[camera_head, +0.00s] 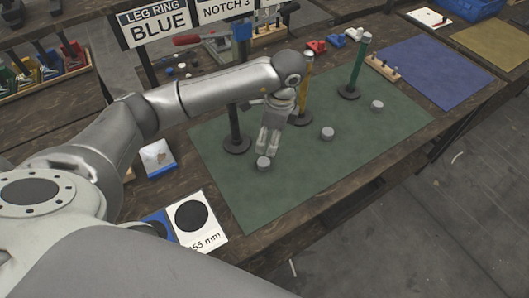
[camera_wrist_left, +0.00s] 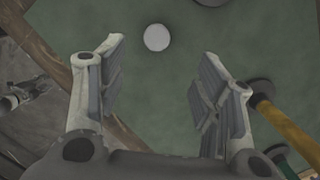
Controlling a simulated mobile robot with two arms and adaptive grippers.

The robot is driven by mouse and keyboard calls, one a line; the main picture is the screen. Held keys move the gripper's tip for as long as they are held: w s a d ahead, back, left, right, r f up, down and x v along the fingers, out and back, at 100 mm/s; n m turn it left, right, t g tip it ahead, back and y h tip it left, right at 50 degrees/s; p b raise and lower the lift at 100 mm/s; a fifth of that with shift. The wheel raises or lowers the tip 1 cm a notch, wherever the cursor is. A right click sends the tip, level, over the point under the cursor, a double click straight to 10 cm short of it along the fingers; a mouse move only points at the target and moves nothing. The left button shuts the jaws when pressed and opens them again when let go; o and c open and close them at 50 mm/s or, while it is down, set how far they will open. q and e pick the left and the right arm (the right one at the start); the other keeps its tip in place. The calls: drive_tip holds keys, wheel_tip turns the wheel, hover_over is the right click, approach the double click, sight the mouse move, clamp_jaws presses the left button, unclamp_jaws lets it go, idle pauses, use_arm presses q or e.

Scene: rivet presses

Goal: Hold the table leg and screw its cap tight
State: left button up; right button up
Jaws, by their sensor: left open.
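Three upright table legs stand on round dark bases on the green mat: a dark leg (camera_head: 235,124), a yellow leg (camera_head: 304,85) and a green leg (camera_head: 358,66). Three pale round caps lie on the mat: a near cap (camera_head: 263,163), a middle cap (camera_head: 327,133) and a far cap (camera_head: 376,105). My left gripper (camera_head: 268,146) is open and points down close to the near cap. In the left wrist view, a cap (camera_wrist_left: 157,37) shows ahead of the open left gripper (camera_wrist_left: 160,62), between the finger lines. The yellow leg (camera_wrist_left: 288,127) is beside the right finger.
Signs (camera_head: 158,20) read "LEG RING BLUE" and "NOTCH 3". A card with a black disc (camera_head: 194,216) lies at the mat's near left. A pegged wooden block (camera_head: 382,68) and a blue mat (camera_head: 435,72) are at right. The green mat's front is clear.

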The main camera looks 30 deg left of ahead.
sight(264, 161)
drive_tip(key=s+d, duration=0.2)
drive_tip(key=s, duration=0.4)
use_arm(q)
drive_tip(key=f, duration=0.3)
drive_tip(key=shift+s+a+p, duration=0.2)
drive_tip(key=shift+s+p, duration=0.05)
drive_tip(key=shift+p, duration=0.15)
wheel_tip(264, 161, down, 2)
drive_tip(key=shift+a, duration=0.1)
drive_tip(key=shift+f, duration=0.35)
drive_tip(key=shift+s+f+p, duration=0.1)
drive_tip(key=shift+f+p, duration=0.25)
drive_tip(key=shift+p, duration=0.25)
drive_tip(key=f, duration=0.2)
drive_tip(key=f+p, duration=0.1)
drive_tip(key=shift+a+f, duration=0.3)
drive_tip(key=shift+f, duration=0.25)
use_arm(e)
drive_tip(key=w+r, duration=0.1)
drive_tip(key=w+a+r, duration=0.1)
drive_tip(key=w, duration=0.1)
drive_tip(key=shift+r, duration=0.4)
